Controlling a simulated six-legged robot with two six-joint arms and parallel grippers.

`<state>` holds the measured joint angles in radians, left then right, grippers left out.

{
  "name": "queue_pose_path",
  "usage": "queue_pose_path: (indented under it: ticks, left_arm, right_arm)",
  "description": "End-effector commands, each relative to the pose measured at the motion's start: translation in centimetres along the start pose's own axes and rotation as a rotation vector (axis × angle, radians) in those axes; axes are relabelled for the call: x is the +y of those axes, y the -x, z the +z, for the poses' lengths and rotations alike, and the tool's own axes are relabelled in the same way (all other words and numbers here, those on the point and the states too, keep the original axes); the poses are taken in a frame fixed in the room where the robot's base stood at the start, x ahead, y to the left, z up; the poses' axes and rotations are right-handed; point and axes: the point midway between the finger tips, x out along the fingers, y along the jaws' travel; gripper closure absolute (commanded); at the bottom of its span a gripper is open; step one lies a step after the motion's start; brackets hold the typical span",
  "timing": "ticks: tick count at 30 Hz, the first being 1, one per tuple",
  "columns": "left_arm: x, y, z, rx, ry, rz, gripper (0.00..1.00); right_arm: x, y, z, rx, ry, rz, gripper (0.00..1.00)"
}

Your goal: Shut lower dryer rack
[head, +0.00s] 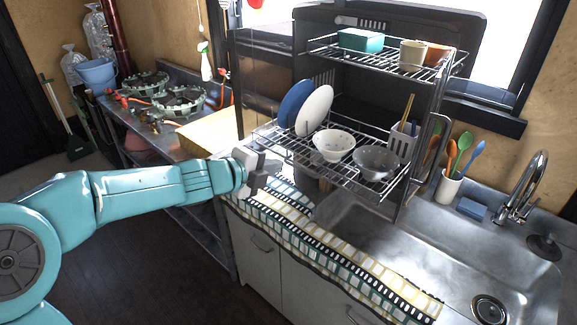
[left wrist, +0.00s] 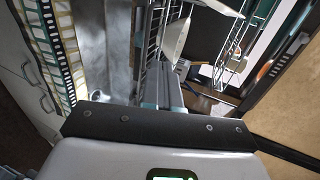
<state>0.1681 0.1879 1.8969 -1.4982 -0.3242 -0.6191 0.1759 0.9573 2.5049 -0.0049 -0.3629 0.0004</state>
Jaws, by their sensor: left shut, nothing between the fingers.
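The dish dryer's lower rack (head: 285,152) is a wire shelf that sticks out from the dark dryer frame over the sink counter. It carries a blue plate (head: 294,103), a white plate (head: 314,110), a speckled bowl (head: 334,145), a grey bowl (head: 376,162) and a utensil holder (head: 401,143). My left gripper (head: 264,176) is shut and empty by the rack's front left end; I cannot tell whether it touches. In the left wrist view, the shut fingers (left wrist: 164,88) point along the rack wires (left wrist: 152,45). My right gripper is not in view.
The upper rack (head: 390,66) holds a teal box (head: 361,40) and cups. A checked cloth (head: 325,247) lies along the counter's front edge beside the sink (head: 400,240). A cup of coloured spoons (head: 448,186) stands right of the dryer. A side bench (head: 150,110) stands at left.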

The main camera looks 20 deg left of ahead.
Motion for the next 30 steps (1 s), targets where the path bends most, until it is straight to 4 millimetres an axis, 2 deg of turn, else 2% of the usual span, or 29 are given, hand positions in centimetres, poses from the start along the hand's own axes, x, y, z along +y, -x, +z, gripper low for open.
queue_pose_path:
  ticks: [9,15,21,30]
  left_arm:
    - [0.2,-5.8,-0.3,0.005,0.003,0.004,1.0]
    - [0.2,-8.6,-0.2,0.003,0.004,0.004,1.0]
    - [0.2,-9.6,-0.2,0.003,0.005,0.004,1.0]
    - [0.3,-9.6,-0.1,0.003,0.005,0.004,1.0]
  right_arm:
    - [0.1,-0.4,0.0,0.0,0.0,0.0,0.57]
    - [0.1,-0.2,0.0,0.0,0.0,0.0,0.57]
    - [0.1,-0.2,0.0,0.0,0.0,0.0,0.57]
    - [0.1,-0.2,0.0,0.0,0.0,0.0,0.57]
